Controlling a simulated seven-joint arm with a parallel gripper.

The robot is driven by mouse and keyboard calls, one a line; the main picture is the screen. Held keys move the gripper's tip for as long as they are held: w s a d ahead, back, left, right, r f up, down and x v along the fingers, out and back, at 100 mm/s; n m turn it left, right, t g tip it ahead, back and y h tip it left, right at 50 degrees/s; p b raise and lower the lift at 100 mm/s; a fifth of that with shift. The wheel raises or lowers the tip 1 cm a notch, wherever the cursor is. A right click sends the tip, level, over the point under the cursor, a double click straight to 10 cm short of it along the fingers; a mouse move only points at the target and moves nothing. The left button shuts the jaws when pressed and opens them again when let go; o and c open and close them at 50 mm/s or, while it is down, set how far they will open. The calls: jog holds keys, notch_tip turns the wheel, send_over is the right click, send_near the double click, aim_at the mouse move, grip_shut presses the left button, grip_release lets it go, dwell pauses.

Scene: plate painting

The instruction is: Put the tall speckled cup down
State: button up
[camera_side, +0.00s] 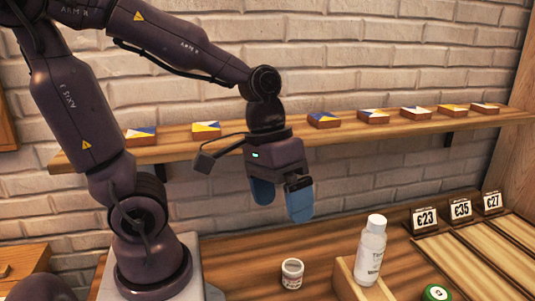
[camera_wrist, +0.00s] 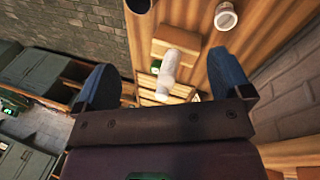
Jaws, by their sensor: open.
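My gripper (camera_side: 281,200) is open and empty, with its two blue fingers pointing down, above the wooden counter and apart from everything on it. Its fingers also show spread apart in the wrist view (camera_wrist: 165,75). I cannot make out a tall speckled cup in either view. A small white jar (camera_side: 292,274) with a label stands on the counter below and slightly right of my gripper. It also shows at the top of the wrist view (camera_wrist: 226,17). A dark round thing (camera_wrist: 140,5) is cut off at the top edge there; I cannot tell what it is.
A white bottle (camera_side: 370,252) stands upright by a wooden block (camera_side: 345,278), right of the jar. A green round thing (camera_side: 436,293) lies at the lower right. Price cards (camera_side: 460,209) stand behind slatted wood. A wall shelf (camera_side: 230,142) with several painted tiles runs behind my arm.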

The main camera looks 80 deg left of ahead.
notch_tip(320, 180, up, 6)
jog(key=s+a+m+t+y, duration=0.1)
jog(key=a+m+t+y, duration=0.1)
jog(key=a+m+t, duration=0.1)
jog(key=shift+s+t+y, duration=0.15)
jog(key=shift+t+y, duration=0.25)
jog(key=shift+t, duration=0.2)
